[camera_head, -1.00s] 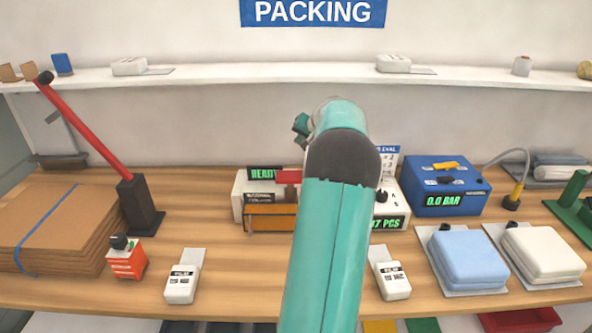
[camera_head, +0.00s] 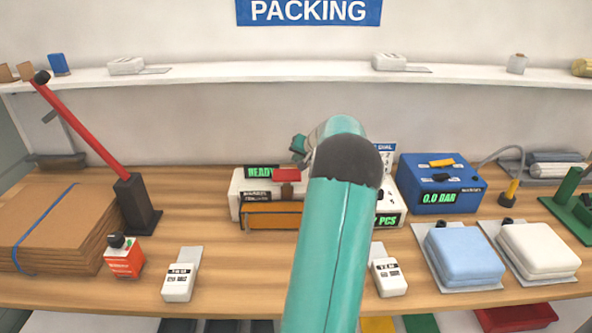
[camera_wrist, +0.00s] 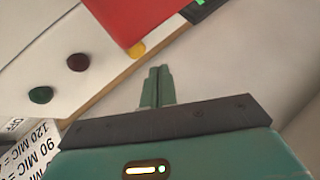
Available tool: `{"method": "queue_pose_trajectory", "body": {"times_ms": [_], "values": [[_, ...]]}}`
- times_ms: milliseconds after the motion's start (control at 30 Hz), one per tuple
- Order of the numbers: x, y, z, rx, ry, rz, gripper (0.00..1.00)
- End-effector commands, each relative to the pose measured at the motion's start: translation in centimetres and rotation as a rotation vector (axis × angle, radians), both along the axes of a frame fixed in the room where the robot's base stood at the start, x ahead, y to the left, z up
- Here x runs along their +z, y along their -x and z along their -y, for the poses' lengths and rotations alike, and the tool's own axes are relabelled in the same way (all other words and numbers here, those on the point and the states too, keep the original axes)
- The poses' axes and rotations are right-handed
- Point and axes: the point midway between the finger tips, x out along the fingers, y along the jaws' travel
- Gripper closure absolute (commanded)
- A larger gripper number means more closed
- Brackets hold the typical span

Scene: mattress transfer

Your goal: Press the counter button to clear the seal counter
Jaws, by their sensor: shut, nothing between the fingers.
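The sealer (camera_head: 236,200) is a white machine with a green READY display, a red part on top and an orange front. The green PCS counter display (camera_head: 388,220) is at its right end, partly hidden by my arm. In the wrist view, my gripper (camera_wrist: 157,88) is shut and empty. Beyond it is the white panel (camera_wrist: 75,95) with a dark green button (camera_wrist: 41,95), a dark red button (camera_wrist: 77,62) and a yellow button (camera_wrist: 137,50) beside the red part (camera_wrist: 130,15). The fingertips appear apart from these buttons. I cannot tell which button belongs to the counter.
A blue pump box (camera_head: 440,184) reading 0.0 BAR stands right of the sealer. Blue (camera_head: 464,255) and white (camera_head: 540,250) packs lie at the front right. Cardboard (camera_head: 40,225) and a red-handled lever press (camera_head: 90,125) are left. A printed MIC card (camera_wrist: 35,150) is near the gripper.

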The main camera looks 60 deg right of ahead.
Motion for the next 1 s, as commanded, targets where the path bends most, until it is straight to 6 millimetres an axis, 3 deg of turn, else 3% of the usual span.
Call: {"method": "queue_pose_trajectory", "body": {"times_ms": [233, 1000], "values": [[-1.45, 0.05, -0.01, -0.001, -0.001, -0.001, 1.0], [-1.43, 0.03, -0.02, -0.001, -0.001, 0.0, 1.0]]}}
